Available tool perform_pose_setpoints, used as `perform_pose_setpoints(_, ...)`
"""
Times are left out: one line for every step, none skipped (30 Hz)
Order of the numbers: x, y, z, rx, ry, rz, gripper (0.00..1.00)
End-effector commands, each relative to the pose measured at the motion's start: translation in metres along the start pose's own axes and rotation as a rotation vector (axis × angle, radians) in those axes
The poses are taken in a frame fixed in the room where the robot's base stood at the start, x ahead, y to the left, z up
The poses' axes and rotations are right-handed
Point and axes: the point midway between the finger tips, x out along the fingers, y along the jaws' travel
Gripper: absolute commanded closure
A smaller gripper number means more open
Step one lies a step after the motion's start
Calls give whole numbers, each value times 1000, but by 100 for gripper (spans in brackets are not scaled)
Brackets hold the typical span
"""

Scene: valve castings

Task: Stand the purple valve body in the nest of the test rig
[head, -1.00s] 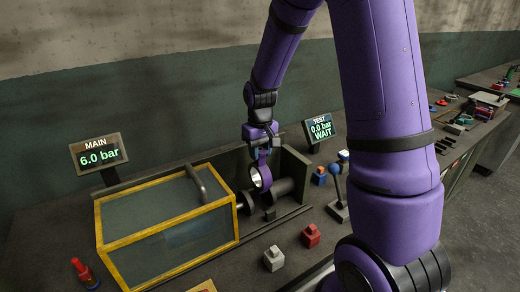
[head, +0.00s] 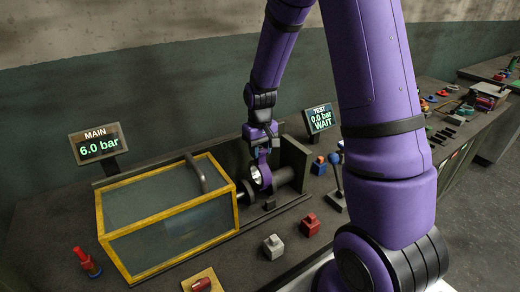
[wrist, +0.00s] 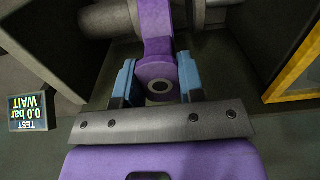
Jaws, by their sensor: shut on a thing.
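The purple valve body (head: 266,180), a ring-shaped casting with a pale bore, hangs upright below my gripper (head: 262,153). The wrist view shows the purple valve body (wrist: 157,40) between the blue fingers of my gripper (wrist: 156,72), which are shut on its round top. The test rig (head: 296,160) is a dark open-fronted housing with grey cylinders to either side of the valve body. A small dark block (head: 269,204) sits low in front of it, perhaps part of the nest. I cannot tell whether the valve body touches the nest; its lower end is unclear.
A yellow-framed clear guard (head: 168,215) with a handle stands left of the valve body. The TEST screen (head: 320,119) reads 0.0 bar WAIT; the MAIN screen (head: 98,144) reads 6.0 bar. A lever (head: 337,180), a red block (head: 310,224) and a grey block (head: 273,246) stand nearby.

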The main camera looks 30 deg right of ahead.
Motion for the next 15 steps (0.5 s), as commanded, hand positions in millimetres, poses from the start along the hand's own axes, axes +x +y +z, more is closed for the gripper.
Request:
perform_pose_setpoints(-1,0,-1,0,3,0,100)
perform_pose_setpoints(-1,0,-1,0,3,0,100)
perform_pose_setpoints(0,0,-1,0,3,0,100)
perform_pose_setpoints(0,0,-1,0,2,0,100)
perform_pose_setpoints(0,0,-1,0,2,0,100)
perform_pose_setpoints(1,0,-1,0,2,0,100)
perform_pose_setpoints(2,0,-1,0,2,0,100)
perform_pose_setpoints(3,0,-1,0,2,0,100)
perform_pose_setpoints(4,0,-1,0,2,0,100)
perform_pose_setpoints(4,0,-1,0,2,0,100)
perform_pose_setpoints(5,0,-1,0,3,0,100)
perform_pose_setpoints(6,0,-1,0,3,0,100)
perform_pose_setpoints(7,0,-1,0,3,0,100)
perform_pose_setpoints(7,0,-1,0,3,0,100)
perform_pose_setpoints(8,0,-1,0,3,0,100)
